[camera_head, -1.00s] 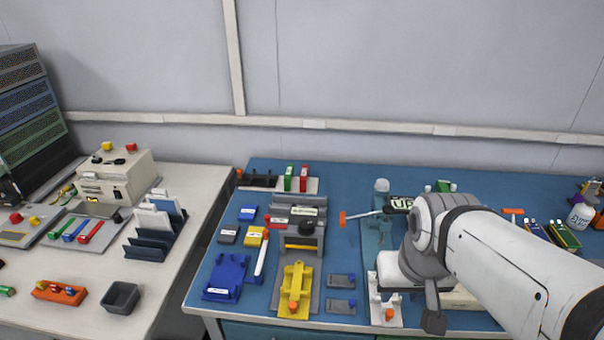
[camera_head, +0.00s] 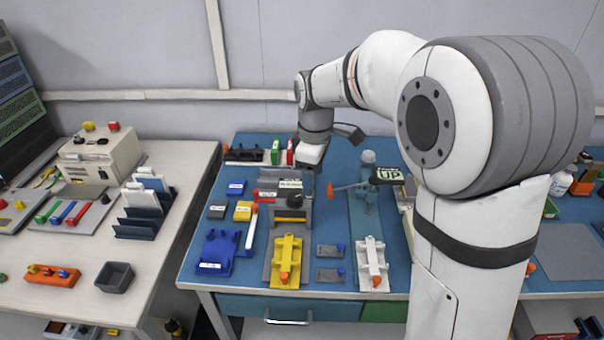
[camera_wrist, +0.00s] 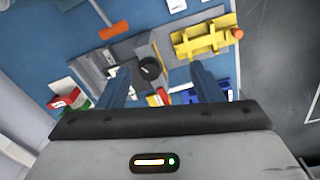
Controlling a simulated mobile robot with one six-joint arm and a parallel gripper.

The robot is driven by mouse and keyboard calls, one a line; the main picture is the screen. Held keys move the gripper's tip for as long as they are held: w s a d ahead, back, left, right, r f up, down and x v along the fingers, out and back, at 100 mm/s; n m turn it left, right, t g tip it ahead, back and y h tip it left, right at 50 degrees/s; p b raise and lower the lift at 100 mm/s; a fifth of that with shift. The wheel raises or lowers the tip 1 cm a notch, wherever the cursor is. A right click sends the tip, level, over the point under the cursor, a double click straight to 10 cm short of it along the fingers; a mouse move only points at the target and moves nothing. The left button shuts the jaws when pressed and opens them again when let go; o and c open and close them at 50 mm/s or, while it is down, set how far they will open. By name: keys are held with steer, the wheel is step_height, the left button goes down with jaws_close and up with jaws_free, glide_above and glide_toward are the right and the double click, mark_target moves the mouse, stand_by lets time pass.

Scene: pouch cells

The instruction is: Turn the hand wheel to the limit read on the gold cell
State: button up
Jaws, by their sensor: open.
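A black round knob (camera_head: 295,201), which looks like the hand wheel, sits on a grey fixture (camera_head: 292,214) on the blue bench. It also shows in the wrist view (camera_wrist: 150,70), between my fingers in the picture and apart from them. My gripper (camera_wrist: 160,68) is open and empty, its two blue fingers pointing towards the fixture. In the head view its white body (camera_head: 311,155) hangs above the back of the fixture; the fingers are hard to make out there. I cannot make out a gold cell for sure; a small yellow block (camera_head: 243,211) with a pale label lies left of the fixture.
A yellow clamp (camera_head: 287,258) and a blue holder (camera_head: 217,250) stand in front. Red and green upright pieces (camera_head: 290,152) stand behind. A lever with an orange end (camera_head: 330,190) and an UP sign (camera_head: 388,175) are to the right. My arm hides part of the right bench.

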mark_target(294, 197)
steer(key=w+a+n, duration=0.1)
steer(key=w+a+f+n, duration=0.2)
steer(key=w+a, duration=0.1)
steer(key=shift+a+f, duration=0.1)
steer(key=shift+f, duration=0.05)
steer(key=shift+w+a+f+n, duration=0.15)
steer(key=shift+f+n, duration=0.1)
steer(key=shift+n, duration=0.15)
step_height(294, 197, down, 8)
steer(key=shift+r, duration=0.25)
steer(key=shift+c, duration=0.5)
